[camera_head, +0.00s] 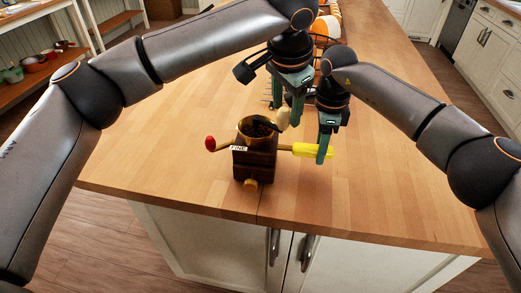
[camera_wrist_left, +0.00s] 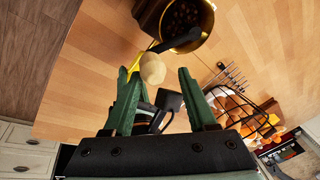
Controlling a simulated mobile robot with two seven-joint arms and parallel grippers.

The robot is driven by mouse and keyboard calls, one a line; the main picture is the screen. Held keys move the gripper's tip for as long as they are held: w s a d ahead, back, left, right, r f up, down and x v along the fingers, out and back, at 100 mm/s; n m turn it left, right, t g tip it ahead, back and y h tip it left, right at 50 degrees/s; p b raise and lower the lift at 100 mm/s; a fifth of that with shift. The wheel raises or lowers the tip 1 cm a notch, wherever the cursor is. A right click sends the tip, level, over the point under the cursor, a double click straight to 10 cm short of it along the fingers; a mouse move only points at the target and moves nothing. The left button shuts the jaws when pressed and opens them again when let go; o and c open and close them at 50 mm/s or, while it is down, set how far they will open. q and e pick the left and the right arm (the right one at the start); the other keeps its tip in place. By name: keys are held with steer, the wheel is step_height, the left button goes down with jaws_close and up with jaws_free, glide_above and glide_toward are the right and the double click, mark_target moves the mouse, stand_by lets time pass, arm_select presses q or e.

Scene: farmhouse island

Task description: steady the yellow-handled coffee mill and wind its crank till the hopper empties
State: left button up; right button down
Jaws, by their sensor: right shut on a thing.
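The coffee mill (camera_head: 255,164) stands upright near the front edge of the island, a dark wooden box with a "FINE" label. Its brass hopper (camera_head: 244,134) holds dark beans, which also show in the left wrist view (camera_wrist_left: 180,18). The yellow handle (camera_head: 301,149) sticks out to the right, and my right gripper (camera_head: 324,150) is shut on it. The dark crank ends in a cream knob (camera_wrist_left: 152,68). My left gripper (camera_wrist_left: 158,74) is open, with the knob between and just beyond its fingertips; contact cannot be told. A red knob (camera_head: 210,143) sticks out left.
A dark wire rack with orange and white cups (camera_head: 320,27) stands behind my grippers, partly hidden by them. The wooden island top (camera_head: 400,190) is clear to the right and left of the mill. The front edge is close below the mill.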

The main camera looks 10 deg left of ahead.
arm_select(q)
steer(key=shift+r, duration=2.7)
steer(key=shift+s+f, duration=0.2)
steer(key=shift+f, duration=1.6)
steer(key=shift+s+f, duration=0.15)
steer(key=shift+f, duration=1.6)
steer(key=shift+c, duration=0.3)
steer(key=shift+a, duration=0.1)
jaws_close()
steer(key=shift+w, duration=0.1)
